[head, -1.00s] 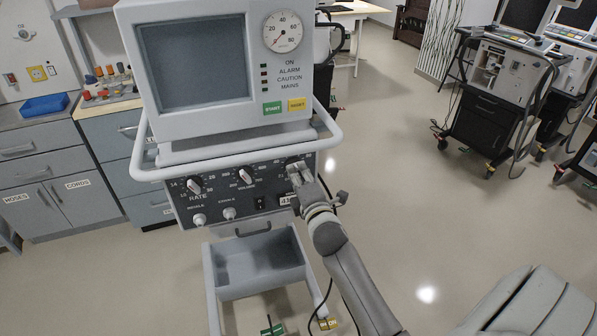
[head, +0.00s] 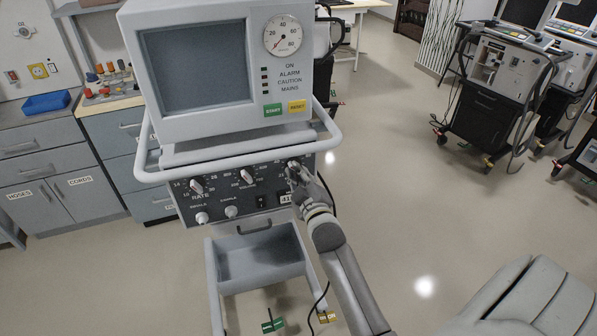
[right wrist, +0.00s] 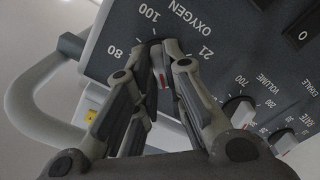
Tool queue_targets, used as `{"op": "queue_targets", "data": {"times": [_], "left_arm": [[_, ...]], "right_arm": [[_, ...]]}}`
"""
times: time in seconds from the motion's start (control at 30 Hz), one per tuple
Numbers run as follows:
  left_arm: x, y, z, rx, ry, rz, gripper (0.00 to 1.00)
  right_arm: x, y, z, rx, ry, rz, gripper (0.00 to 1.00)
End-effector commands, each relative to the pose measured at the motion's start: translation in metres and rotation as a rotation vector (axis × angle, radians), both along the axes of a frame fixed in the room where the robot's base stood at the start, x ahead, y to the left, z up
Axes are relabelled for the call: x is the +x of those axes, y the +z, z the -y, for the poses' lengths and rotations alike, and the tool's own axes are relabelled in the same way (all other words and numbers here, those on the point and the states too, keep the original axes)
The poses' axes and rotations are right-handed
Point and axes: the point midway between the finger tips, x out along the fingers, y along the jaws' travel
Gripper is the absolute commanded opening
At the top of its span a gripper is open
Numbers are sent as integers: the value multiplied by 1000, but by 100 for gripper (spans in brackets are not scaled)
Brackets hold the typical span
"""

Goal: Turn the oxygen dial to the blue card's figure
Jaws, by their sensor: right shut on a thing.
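The ventilator's control panel (head: 228,190) shows below its screen in the head view. My right gripper (head: 293,168) is at the panel's right end. In the right wrist view, its fingers (right wrist: 160,50) are closed around the oxygen dial (right wrist: 162,75), under the word OXYGEN. The fingers cover most of the dial. A red mark on it shows between them. The figures 100, 80 and 21 show around it; other figures and the exact setting are hidden. I see no blue card in either view. My left gripper is not in view.
The rate dial (head: 196,185) and volume dial (head: 246,177) sit left of the oxygen dial. A pale rail (head: 240,160) runs around the ventilator above the panel. An open grey drawer (head: 252,262) is below. More ventilators (head: 492,85) stand at the right; floor between is clear.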

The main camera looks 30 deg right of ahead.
Motion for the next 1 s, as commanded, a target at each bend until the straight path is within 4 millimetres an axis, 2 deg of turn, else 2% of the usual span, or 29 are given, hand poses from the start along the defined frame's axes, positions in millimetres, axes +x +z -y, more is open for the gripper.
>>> {"op": "queue_targets", "data": {"times": [0.6,1.0], "left_arm": [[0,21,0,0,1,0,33],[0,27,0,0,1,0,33]], "right_arm": [[0,-1,-1,535,-1,158,0],[0,-2,-2,730,-1,216,0]]}}
